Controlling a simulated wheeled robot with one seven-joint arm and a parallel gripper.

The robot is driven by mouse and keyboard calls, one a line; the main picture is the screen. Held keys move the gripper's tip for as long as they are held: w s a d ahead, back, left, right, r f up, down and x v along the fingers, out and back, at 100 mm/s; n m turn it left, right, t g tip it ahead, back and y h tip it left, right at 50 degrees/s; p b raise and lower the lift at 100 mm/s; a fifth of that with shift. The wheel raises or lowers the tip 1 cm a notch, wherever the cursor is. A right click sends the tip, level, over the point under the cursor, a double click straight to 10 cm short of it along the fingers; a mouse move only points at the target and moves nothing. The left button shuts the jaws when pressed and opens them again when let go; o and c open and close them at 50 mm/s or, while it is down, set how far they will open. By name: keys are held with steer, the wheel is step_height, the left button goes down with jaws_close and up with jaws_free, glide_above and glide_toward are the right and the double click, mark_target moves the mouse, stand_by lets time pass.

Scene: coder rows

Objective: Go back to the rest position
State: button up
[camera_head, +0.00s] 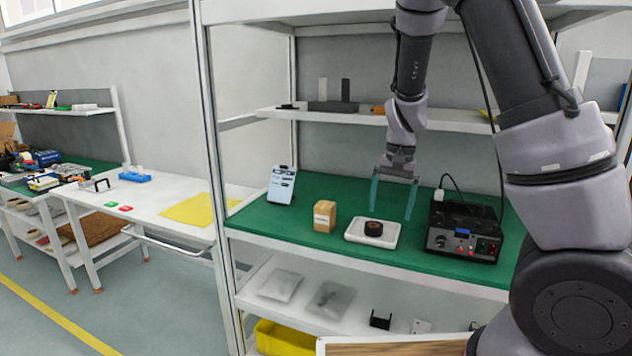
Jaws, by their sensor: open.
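My gripper (392,196) hangs with its fingers pointing down over the green shelf surface (330,240). Its two teal fingers are spread apart with nothing between them. Below and slightly left of it, a dark round puck (374,228) lies on a white flat block (358,236). I cannot tell from this view how high the fingers are above the shelf. My arm comes in from the right side of the picture and bends over the shelf.
A brown box (324,216) and a leaning phone-like panel (281,185) stand to the left. A black device with buttons (464,232) stands right of the gripper. A shelf board (350,119) runs behind my arm. A rack post (209,130) stands at left.

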steer(key=s+d+r+t, duration=0.3)
steer(key=s+r, duration=0.6)
steer(key=r, duration=0.3)
steer(key=s+d+r+t+y, duration=0.1)
steer(key=s+d+r+t, duration=0.2)
steer(key=s+r, duration=0.5)
step_height(320, 180, up, 4)
steer(key=shift+s+r+t, duration=0.2)
steer(key=shift+s+t, duration=0.2)
steer(key=shift+t, duration=0.2)
